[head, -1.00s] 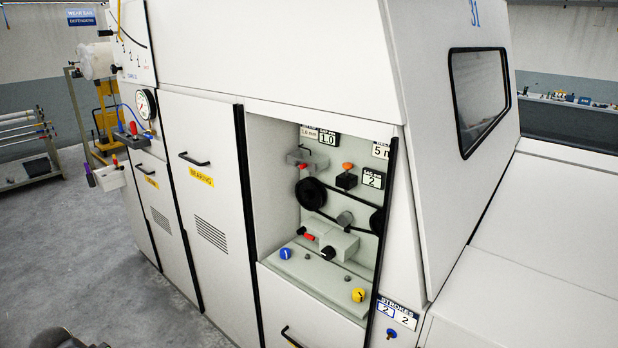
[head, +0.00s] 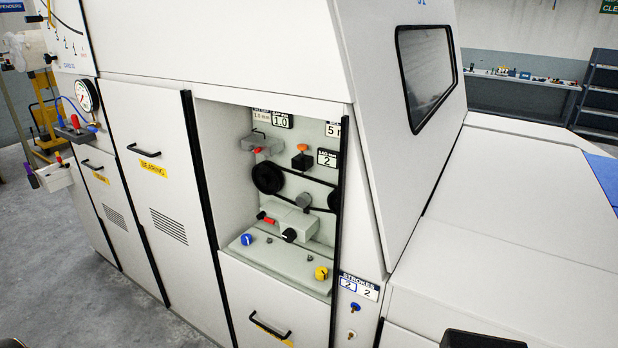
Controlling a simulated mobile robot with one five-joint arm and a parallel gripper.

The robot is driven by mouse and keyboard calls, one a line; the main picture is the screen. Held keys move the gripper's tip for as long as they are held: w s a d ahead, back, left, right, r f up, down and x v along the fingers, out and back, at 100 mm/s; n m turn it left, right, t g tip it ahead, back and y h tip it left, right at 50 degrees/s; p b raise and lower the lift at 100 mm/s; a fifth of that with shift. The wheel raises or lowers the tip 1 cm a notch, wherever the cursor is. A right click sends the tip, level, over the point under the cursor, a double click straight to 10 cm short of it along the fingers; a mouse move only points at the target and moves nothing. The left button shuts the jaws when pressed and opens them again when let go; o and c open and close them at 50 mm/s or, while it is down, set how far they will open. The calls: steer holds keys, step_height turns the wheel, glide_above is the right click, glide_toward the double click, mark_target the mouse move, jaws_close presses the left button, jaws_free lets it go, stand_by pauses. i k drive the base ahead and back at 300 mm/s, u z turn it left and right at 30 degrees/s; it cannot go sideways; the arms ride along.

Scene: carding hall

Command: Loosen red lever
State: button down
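An open bay in the white machine shows a grey-green panel (head: 300,185). A small red lever (head: 266,219) sits at the left of a pale block low on the panel. Another small red lever (head: 258,150) sits on a grey block higher up, left of an orange-topped knob (head: 302,148). Which of the two the task means, I cannot tell. More red handles show at the far left, by the gauge. My gripper is not in view, and nothing is seen touching either lever.
The bay also holds black pulleys (head: 267,178) with a belt, a blue knob (head: 247,239) and a yellow knob (head: 321,273). Closed doors with black handles (head: 144,151) lie left. Grey floor (head: 160,318) is free in front. A wall bench (head: 520,78) stands at the back right.

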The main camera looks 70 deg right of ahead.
mark_target(261, 215)
steer(key=z, duration=3.95)
steer(key=i, duration=0.1)
steer(key=u, duration=1.7)
steer(key=k, duration=0.5)
steer(key=u, duration=0.3)
steer(key=i, duration=0.45)
steer(key=u, duration=2.2)
steer(key=i, duration=0.4)
steer(key=z, duration=0.25)
